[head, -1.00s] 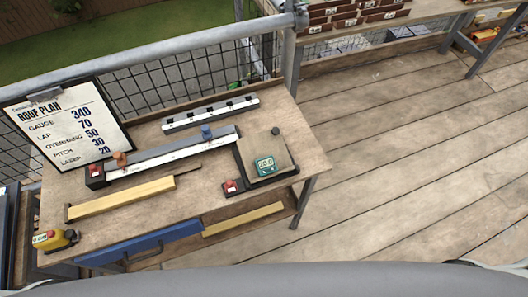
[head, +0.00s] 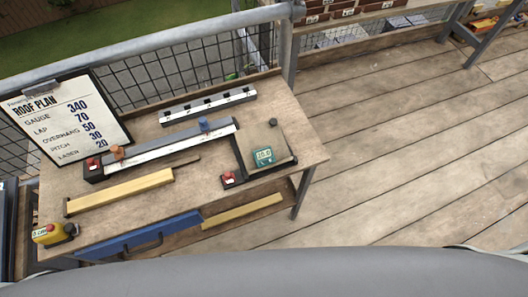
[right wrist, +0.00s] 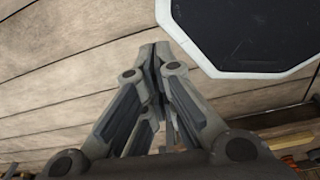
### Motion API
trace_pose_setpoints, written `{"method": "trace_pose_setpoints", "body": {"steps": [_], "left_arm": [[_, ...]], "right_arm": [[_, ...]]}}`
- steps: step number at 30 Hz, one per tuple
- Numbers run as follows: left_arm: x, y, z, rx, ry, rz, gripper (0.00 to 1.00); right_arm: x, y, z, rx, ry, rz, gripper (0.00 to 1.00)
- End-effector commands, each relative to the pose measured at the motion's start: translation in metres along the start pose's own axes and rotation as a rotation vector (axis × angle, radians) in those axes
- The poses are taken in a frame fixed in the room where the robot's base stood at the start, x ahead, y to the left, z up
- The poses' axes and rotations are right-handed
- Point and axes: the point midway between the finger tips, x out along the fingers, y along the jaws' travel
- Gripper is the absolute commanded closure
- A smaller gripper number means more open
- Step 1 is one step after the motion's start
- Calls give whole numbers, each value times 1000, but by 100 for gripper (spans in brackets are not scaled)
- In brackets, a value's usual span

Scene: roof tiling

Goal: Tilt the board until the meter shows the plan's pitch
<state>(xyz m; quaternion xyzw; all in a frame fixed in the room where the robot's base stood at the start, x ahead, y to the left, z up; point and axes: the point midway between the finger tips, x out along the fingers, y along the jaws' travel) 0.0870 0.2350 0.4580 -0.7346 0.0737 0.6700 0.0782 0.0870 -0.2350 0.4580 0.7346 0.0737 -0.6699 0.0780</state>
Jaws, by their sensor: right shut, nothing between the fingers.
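The tilting board (head: 280,144) sits in its black frame at the right end of the workbench, with a dark knob (head: 273,122) at its far corner. The green meter (head: 264,155) rests on the board. Its small digits look like 30.0, but I cannot read them surely. The roof plan (head: 66,118) stands on a clipboard at the left and lists pitch as 30. My right gripper (right wrist: 153,50) shows in the right wrist view, shut and empty, over planks and away from the board. My left gripper is out of view.
The workbench (head: 215,190) also holds a red button (head: 228,178), a metal rail with sliders (head: 165,149), a striped bar (head: 208,104), a wooden batten (head: 120,191) and a yellow tool (head: 50,234). A railing (head: 150,60) runs behind. The plank floor (head: 410,140) at right is clear.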

Motion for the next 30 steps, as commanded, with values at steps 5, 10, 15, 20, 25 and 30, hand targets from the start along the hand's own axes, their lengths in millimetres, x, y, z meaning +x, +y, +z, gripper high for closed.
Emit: {"method": "trace_pose_setpoints", "body": {"steps": [5,10,15,20,25,30], "left_arm": [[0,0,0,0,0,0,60],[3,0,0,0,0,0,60],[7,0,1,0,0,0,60],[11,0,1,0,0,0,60],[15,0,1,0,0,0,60],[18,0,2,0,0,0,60]], "right_arm": [[0,3,-8,-3,11,3,83],[-11,1,-62,-7,92,1,61],[-43,-2,-146,-16,216,-1,57],[-91,-6,-217,-22,335,-4,57],[-156,-11,-281,-28,462,-8,57],[-234,-16,-329,-32,588,-13,57]]}}
